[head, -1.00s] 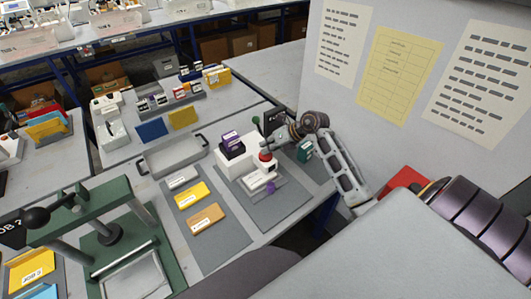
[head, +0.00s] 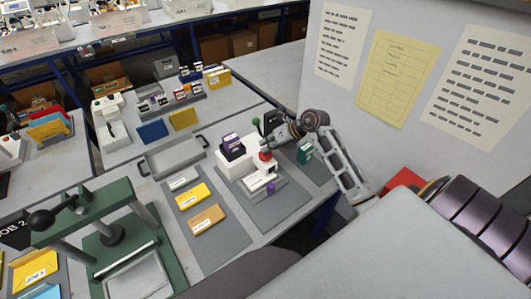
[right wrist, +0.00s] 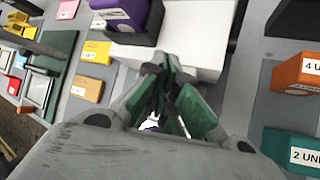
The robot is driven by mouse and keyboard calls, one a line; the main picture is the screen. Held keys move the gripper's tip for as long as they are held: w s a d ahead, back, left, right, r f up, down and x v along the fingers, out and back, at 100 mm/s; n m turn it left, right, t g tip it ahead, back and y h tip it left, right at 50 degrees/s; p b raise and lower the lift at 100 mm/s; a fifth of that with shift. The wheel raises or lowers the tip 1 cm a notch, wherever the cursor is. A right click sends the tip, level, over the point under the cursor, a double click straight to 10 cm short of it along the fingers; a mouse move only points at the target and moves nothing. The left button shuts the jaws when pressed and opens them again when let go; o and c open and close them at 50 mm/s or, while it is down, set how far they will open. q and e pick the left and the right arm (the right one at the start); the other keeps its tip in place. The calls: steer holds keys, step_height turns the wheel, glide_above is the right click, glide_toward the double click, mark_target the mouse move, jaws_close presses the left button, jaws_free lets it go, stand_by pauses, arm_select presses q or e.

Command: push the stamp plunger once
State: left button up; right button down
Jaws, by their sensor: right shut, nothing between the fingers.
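The stamp is a white device with a red plunger knob (head: 265,156) on top, standing on a grey mat in the head view. My right gripper (head: 266,147) is shut and empty, with its tips just above or at the knob; I cannot tell whether they touch. In the right wrist view, its fingers with green pads (right wrist: 158,112) are closed together and hide the knob. A small white and purple bit shows below them. My left gripper is not in view.
A white block holding a purple-and-black stamp (head: 232,147) stands just left of the plunger. Yellow and tan cards (head: 193,194) lie farther left, near a green press (head: 122,232). A teal box (head: 304,153) sits to the right. A tall grey panel (head: 335,100) rises behind my right arm.

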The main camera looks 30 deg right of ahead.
steer(key=shift+r, duration=0.5)
steer(key=shift+r+p, duration=2.1)
steer(key=shift+r, duration=0.45)
steer(key=shift+f, duration=0.1)
